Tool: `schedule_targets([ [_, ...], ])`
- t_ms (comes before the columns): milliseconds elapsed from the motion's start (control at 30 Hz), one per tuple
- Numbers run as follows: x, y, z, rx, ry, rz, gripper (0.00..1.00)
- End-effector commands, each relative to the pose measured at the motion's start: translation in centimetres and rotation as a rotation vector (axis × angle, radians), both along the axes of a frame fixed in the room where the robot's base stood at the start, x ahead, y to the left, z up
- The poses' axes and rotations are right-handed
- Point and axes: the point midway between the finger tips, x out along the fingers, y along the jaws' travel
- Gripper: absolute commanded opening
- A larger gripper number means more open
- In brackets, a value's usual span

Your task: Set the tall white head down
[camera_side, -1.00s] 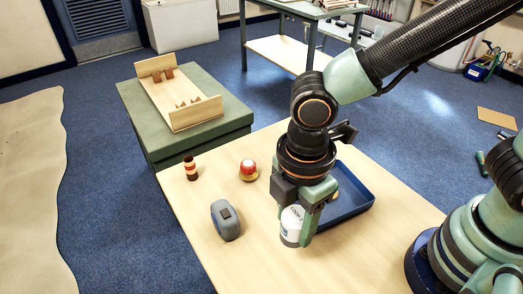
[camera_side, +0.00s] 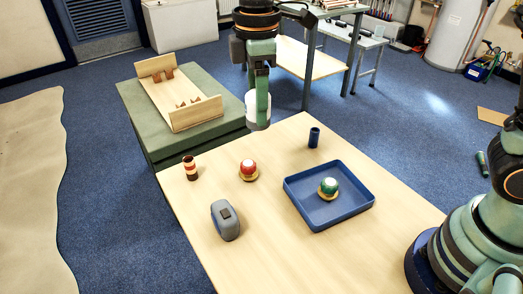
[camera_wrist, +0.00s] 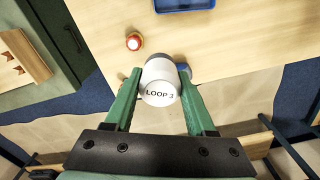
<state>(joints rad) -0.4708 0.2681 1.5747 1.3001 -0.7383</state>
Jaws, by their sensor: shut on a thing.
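The tall white head (camera_side: 250,106) is in my gripper, held in the air. In the side view it is partly hidden by a finger. In the wrist view the white head (camera_wrist: 160,82) shows its end lettered "LOOP 3" between the two green fingers. My gripper (camera_side: 258,118) is shut on it, with a finger on either side. In the side view they appear in front of the right end of the green block and beyond the wooden table's (camera_side: 290,250) back edge. Their exact height is hard to tell.
On the table are a striped cylinder (camera_side: 190,168), a red-and-white head (camera_side: 248,168), a grey tape measure (camera_side: 225,220), a dark blue cylinder (camera_side: 314,137) and a blue tray (camera_side: 292,196) holding a green head (camera_side: 328,187). A wooden rack (camera_side: 165,98) sits on the green block (camera_side: 215,140).

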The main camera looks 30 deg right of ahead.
Motion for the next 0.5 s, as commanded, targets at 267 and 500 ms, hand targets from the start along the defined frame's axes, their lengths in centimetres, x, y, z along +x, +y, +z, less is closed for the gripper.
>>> schedule_targets([
  [267,9.5,-8.5,-0.9,-0.001,0.002,-0.228,0.00],
  [500,12.5,-12.9,-1.5,0.001,-0.001,-0.316,0.00],
])
